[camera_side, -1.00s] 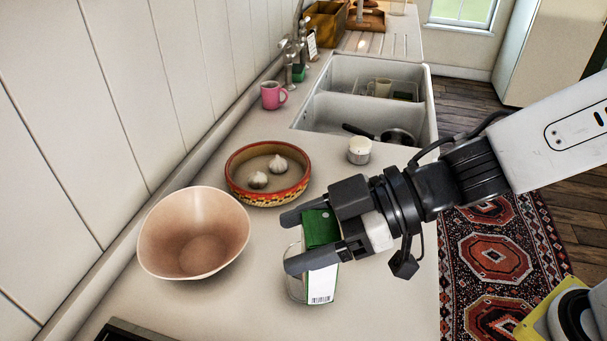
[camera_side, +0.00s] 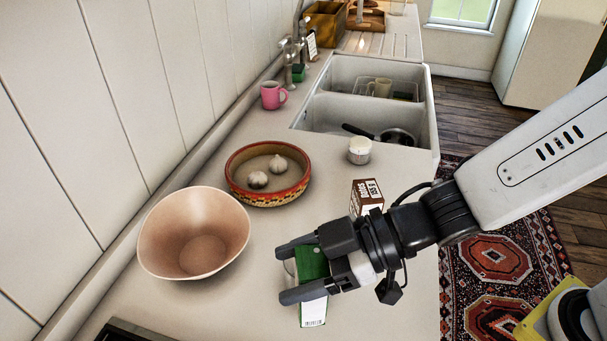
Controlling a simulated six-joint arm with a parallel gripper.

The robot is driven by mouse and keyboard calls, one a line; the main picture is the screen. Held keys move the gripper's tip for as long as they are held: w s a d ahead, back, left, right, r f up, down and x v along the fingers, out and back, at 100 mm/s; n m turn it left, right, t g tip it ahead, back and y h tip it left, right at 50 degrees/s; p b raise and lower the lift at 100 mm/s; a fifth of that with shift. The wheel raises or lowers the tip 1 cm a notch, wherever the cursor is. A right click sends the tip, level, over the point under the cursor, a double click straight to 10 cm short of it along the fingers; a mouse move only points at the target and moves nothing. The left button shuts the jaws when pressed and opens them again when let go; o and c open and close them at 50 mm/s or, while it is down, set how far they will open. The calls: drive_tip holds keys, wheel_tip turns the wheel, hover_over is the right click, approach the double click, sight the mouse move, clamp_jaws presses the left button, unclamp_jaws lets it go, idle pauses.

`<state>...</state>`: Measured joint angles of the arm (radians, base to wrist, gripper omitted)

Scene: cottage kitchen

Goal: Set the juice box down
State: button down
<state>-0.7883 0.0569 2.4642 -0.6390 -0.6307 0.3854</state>
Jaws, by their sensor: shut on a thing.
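My gripper (camera_side: 289,273) is shut on the green and white juice box (camera_side: 312,262), with one dark finger on each side of it. The box is upright or nearly so, its green top between the fingers and its white lower part with a barcode below them. It is over the front part of the pale counter (camera_side: 225,312). I cannot tell whether its base touches the counter. Part of the box is hidden by the fingers.
A clear glass (camera_side: 289,267) shows partly behind the fingers, close to the box. A peach bowl (camera_side: 195,235) stands to the left, a patterned dish (camera_side: 268,196) with garlic behind.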

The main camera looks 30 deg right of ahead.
drive_tip(key=w+a+f, duration=0.8)
drive_tip(key=w+f, duration=0.1)
drive_tip(key=shift+a, duration=0.4)
drive_tip(key=shift+w, duration=0.15)
drive_tip(key=shift+w+a+f, duration=0.15)
drive_tip(key=shift+f, duration=1.7)
drive_tip(key=shift+f, duration=0.1)
unclamp_jaws()
